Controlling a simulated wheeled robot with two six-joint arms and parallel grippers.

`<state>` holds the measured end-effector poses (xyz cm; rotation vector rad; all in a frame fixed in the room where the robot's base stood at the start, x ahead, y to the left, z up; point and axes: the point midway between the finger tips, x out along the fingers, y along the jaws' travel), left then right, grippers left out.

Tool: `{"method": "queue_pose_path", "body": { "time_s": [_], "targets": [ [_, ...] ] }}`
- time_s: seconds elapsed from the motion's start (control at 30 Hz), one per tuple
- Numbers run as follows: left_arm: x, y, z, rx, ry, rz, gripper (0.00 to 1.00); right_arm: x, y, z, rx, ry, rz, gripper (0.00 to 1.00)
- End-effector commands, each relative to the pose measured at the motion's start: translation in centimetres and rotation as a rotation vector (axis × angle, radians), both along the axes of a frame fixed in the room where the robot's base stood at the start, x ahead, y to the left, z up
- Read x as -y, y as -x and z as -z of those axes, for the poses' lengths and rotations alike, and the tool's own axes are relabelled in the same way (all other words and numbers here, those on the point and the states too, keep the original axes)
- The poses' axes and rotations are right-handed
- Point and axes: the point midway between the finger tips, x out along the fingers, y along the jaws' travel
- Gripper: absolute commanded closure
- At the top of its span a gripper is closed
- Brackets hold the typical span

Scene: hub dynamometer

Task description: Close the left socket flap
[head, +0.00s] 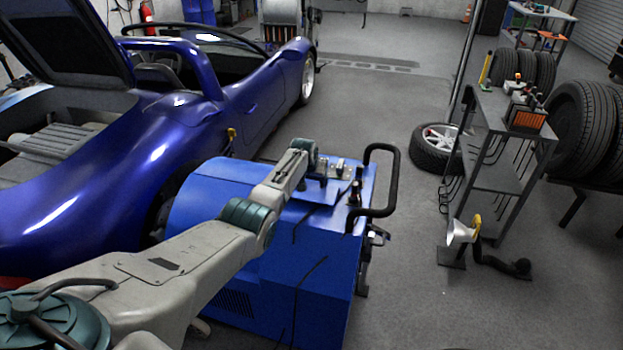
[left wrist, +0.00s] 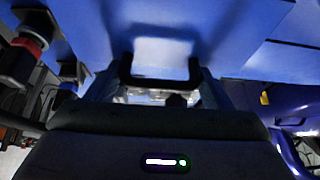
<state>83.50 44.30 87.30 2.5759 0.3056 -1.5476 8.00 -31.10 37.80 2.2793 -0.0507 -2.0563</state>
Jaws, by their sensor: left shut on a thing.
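The blue dynamometer cabinet (head: 338,262) stands beside the car, with dark fittings on its top near a black handle. My left arm reaches over the cabinet, and my left gripper (head: 322,172) is low at its top face. In the left wrist view my left gripper (left wrist: 160,76) is shut with its dark fingertips against a blue panel (left wrist: 165,48), which looks like the left socket flap. The contact is blurred and partly hidden, so the flap's exact angle cannot be told. My right gripper is not in view.
A black tubular handle (head: 383,210) rises at the cabinet's right end. The blue car (head: 130,190) is close on the left. A grey shelf stand (head: 495,175), a lamp (head: 462,232) and a loose wheel (head: 437,145) stand to the right. The floor between is clear.

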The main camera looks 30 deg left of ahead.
Motion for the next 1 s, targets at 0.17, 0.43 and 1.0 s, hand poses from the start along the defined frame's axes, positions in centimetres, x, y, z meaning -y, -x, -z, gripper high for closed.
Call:
{"method": "queue_pose_path", "body": {
  "time_s": [0.17,0.43,1.0],
  "targets": [
    [-0.08,-0.27,-0.33,0.012,-0.003,0.0,0.67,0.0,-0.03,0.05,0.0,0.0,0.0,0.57],
    [-0.06,-0.23,-0.24,0.011,-0.003,0.0,0.67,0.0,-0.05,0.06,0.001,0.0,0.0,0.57],
    [0.0,-0.13,-0.06,0.006,-0.001,0.0,0.1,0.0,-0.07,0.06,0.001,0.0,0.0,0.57]
  ]
}}
